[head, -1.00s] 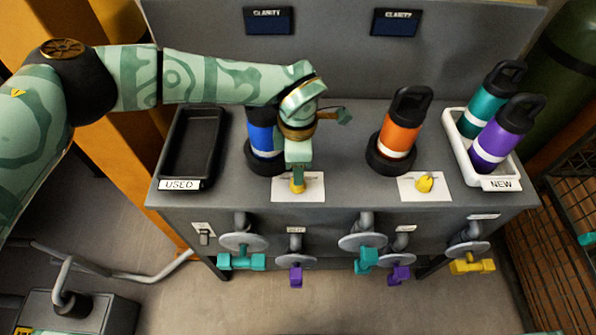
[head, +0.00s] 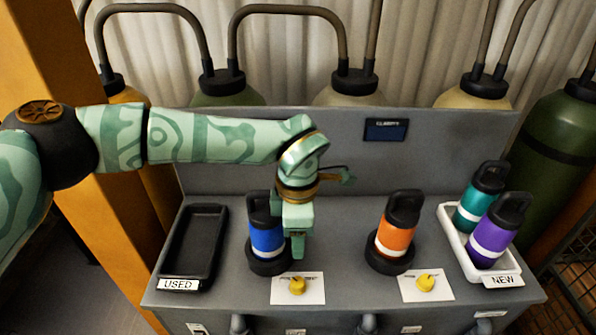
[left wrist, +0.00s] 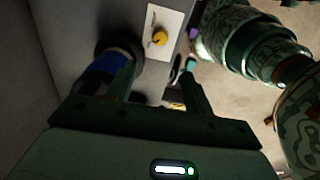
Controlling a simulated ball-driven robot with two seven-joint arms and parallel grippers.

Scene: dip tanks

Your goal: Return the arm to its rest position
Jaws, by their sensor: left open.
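My left arm reaches in from the left in the head view. My left gripper (head: 298,248) points down just right of the blue bottle (head: 266,232), in front of it from this view. In the left wrist view, the two fingers of the gripper (left wrist: 160,85) are apart with nothing between them. The blue bottle (left wrist: 98,78) stands beside the left finger there; I cannot tell whether they touch. The bottle stands upright in a round black holder (head: 268,265). My right gripper is out of view.
An orange bottle (head: 396,232) stands in a second holder. An empty black USED tray (head: 208,212) is at left. A white NEW tray (head: 455,243) at right holds teal (head: 481,197) and purple (head: 497,231) bottles. Yellow knobs (head: 297,286) (head: 426,283) sit on white cards in front.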

